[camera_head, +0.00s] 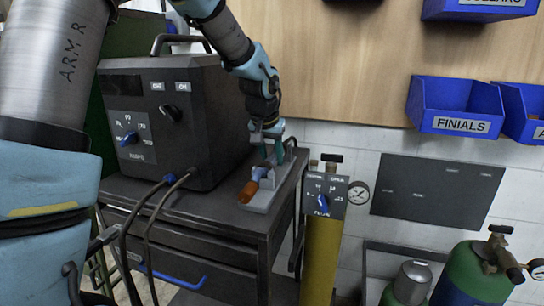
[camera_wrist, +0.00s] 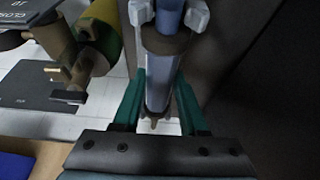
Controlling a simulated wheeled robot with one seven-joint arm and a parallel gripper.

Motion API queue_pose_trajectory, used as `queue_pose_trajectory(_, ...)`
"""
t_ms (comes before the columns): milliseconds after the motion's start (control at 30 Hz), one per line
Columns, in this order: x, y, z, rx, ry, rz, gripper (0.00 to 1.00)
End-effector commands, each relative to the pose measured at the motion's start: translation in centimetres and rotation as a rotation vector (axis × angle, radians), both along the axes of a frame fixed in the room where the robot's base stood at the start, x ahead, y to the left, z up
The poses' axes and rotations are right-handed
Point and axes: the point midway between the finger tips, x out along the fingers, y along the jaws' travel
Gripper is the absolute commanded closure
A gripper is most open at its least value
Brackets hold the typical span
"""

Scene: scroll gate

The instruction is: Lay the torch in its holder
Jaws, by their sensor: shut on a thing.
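The torch shows in the head view as an orange end (camera_head: 248,191) with a blue section behind it. It lies along a pale grey holder (camera_head: 262,201) on top of the dark cart. My gripper (camera_head: 270,151) is over the holder, its teal fingers pointing down around the torch. In the wrist view, my gripper (camera_wrist: 157,100) has a finger on each side of the grey torch body (camera_wrist: 158,88). The blue section lies between two pale holder prongs (camera_wrist: 197,18). Whether the torch rests fully on the holder cannot be told.
A dark welding machine (camera_head: 170,120) stands on the cart (camera_head: 220,222), left of the holder. A yellow cylinder (camera_head: 320,255) with a gauge stands right of the cart. Blue bins (camera_head: 455,105) hang on the wall. Cables (camera_head: 150,215) hang over the cart's front.

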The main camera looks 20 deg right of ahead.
Motion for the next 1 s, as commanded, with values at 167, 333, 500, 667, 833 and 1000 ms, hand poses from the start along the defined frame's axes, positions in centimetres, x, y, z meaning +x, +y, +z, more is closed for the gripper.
queue_pose_trajectory(167,0.0,0.0,0.1,-0.001,-0.001,0.000,0.54)
queue_pose_trajectory(333,0.0,0.0,0.1,-0.001,-0.001,0.000,0.35)
queue_pose_trajectory(500,0.0,0.0,0.0,0.000,0.000,0.000,0.23)
queue_pose_trajectory(667,0.0,0.0,-0.1,0.001,0.001,0.000,0.23)
queue_pose_trajectory(833,-0.2,0.3,0.9,-0.001,-0.002,0.002,0.23)
queue_pose_trajectory(1000,-1.0,1.1,3.7,-0.003,-0.004,0.003,0.23)
